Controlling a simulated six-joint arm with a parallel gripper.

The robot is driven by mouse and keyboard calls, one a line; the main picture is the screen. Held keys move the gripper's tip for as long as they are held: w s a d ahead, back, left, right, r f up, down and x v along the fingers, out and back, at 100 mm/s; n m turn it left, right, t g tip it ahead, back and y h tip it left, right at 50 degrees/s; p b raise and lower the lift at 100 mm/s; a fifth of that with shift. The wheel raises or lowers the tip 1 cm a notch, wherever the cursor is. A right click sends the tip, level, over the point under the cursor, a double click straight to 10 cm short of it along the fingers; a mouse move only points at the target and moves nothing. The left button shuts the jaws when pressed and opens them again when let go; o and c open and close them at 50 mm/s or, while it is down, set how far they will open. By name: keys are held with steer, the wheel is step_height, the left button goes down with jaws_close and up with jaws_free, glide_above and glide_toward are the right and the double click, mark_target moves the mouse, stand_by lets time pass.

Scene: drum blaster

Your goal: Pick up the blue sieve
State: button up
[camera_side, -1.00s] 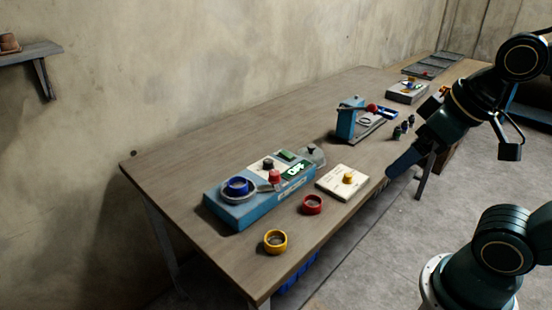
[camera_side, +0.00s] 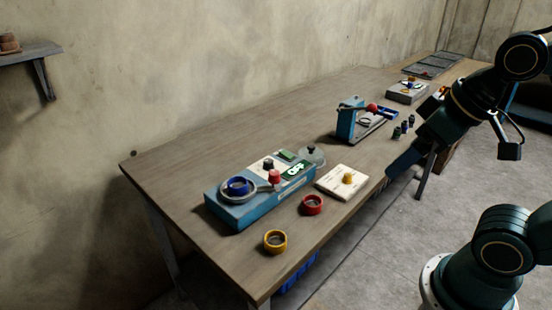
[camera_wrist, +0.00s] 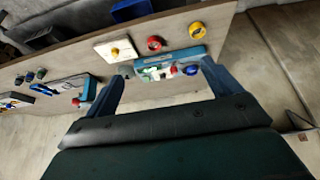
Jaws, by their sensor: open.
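The blue sieve (camera_side: 238,185), a small dark blue ring, sits in the round holder on the left end of the light-blue machine (camera_side: 232,213). Red and yellow rings of similar shape, the red one (camera_side: 312,204) and the yellow one (camera_side: 275,241), lie on the table in front of the machine. My gripper (camera_side: 394,168) is at the table's front edge, well to the right of the sieve and apart from it. In the wrist view my gripper (camera_wrist: 163,71) has its fingers spread and empty. The blue sieve (camera_wrist: 191,69) shows there beyond them, near the right finger.
A cream board with a yellow knob (camera_side: 342,182) lies right of the machine. A blue stand with a red ball (camera_side: 346,122) and several small dark pieces (camera_side: 404,127) are farther right. The table (camera_side: 200,150) is clear along its back.

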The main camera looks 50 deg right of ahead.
steer(key=shift+c, duration=0.2)
steer(key=c, duration=0.8)
steer(key=w+a+r+n+g+y, duration=0.15)
steer(key=w+n, duration=0.25)
steer(key=w, duration=0.5)
steer(key=w+a+r+n+g+y, duration=0.1)
steer(key=w+a+n, duration=0.15)
steer(key=w, duration=0.65)
steer(key=w+f+n+y, duration=0.1)
steer(key=w+f+n, duration=0.2)
steer(key=w, duration=0.4)
steer(key=w+f+n+g, duration=0.1)
steer(key=w+f+n, duration=0.3)
steer(key=w+f, duration=0.2)
steer(key=shift+w+f+y, duration=0.2)
steer(key=shift+w+y, duration=0.15)
steer(key=shift+w, duration=0.75)
